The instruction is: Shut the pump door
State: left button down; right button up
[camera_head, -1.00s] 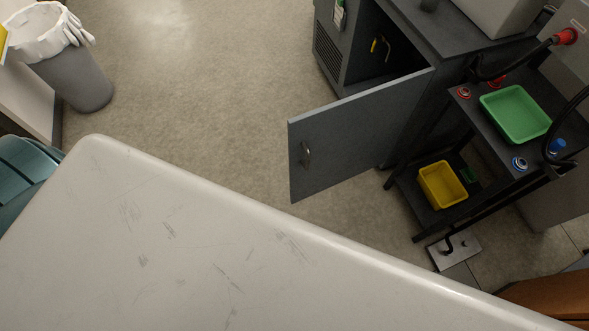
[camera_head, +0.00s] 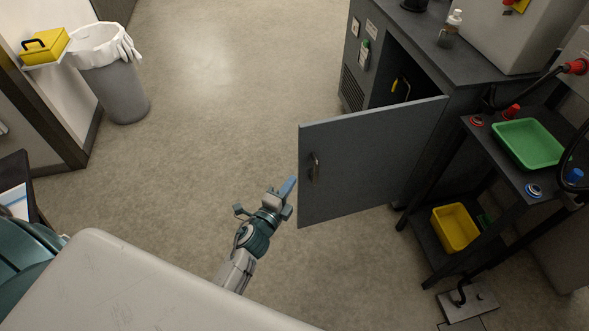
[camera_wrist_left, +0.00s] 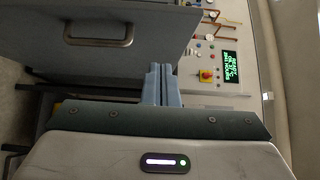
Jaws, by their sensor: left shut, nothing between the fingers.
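The pump door (camera_head: 365,165) is a grey panel with a metal handle (camera_head: 315,166) near its free edge. It stands wide open from the dark grey cabinet (camera_head: 376,45), whose opening shows to the upper right. In the left wrist view the door (camera_wrist_left: 120,20) and its handle (camera_wrist_left: 98,36) fill the upper left. My left gripper (camera_head: 289,188) is shut and empty, just left of the door's free edge in the head view. Its blue fingers (camera_wrist_left: 161,84) show together in the wrist view. Contact with the door cannot be told. My right gripper is not in view.
A black cart (camera_head: 482,145) with a green tray (camera_head: 528,144) and a yellow bin (camera_head: 455,227) stands right of the door. A grey waste bin (camera_head: 115,92) is at the upper left. The floor between is clear.

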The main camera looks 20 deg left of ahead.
pick_arm(q)
send_near(306, 144)
jog(key=w+d, duration=0.2)
jog(key=d, duration=0.1)
jog(key=w, duration=0.1)
jog(key=w+a, duration=0.1)
jog(key=w, duration=0.1)
jog(key=shift+a+r+p, duration=0.1)
jog(key=shift+a+p, duration=0.1)
jog(key=shift+p, duration=0.1)
jog(key=shift+w+a, duration=0.35)
jog(key=shift+w, duration=0.05)
jog(key=shift+a, duration=0.1)
